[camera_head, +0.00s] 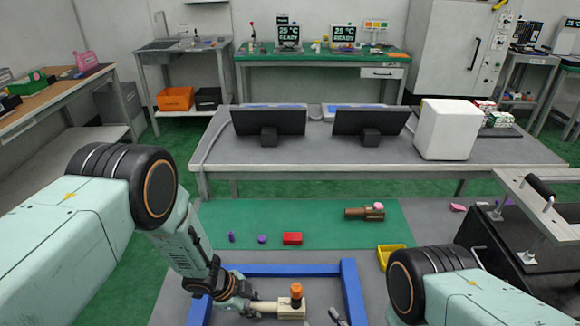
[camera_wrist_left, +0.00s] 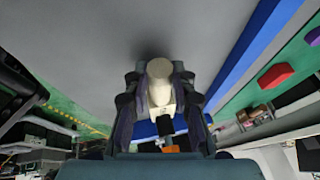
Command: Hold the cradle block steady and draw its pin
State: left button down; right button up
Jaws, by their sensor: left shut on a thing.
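The cradle block (camera_head: 291,309) is a cream block near the bottom of the head view. A pin (camera_head: 297,290) with an orange head and a dark collar stands upright in it. A pale round handle runs left from the block. My left gripper (camera_head: 248,306) is shut on this handle; the left wrist view shows the cream handle (camera_wrist_left: 160,82) between its two dark fingers. An orange part (camera_wrist_left: 171,149) shows low there, partly hidden. A dark tip of my right gripper (camera_head: 338,316) shows at the bottom edge, right of the block and apart from it; most of it is cut off.
A blue frame (camera_head: 275,270) surrounds the block on several sides. On the green mat (camera_head: 330,215) lie a red block (camera_head: 292,238), purple pieces and a brown cylinder (camera_head: 364,213). A yellow tray (camera_head: 391,254) and a black-handled fixture (camera_head: 539,190) are to the right.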

aim_at(300, 295)
jog(key=shift+a+x, duration=0.2)
jog(key=shift+x, duration=5.35)
jog(key=shift+s, duration=0.1)
grip_shut()
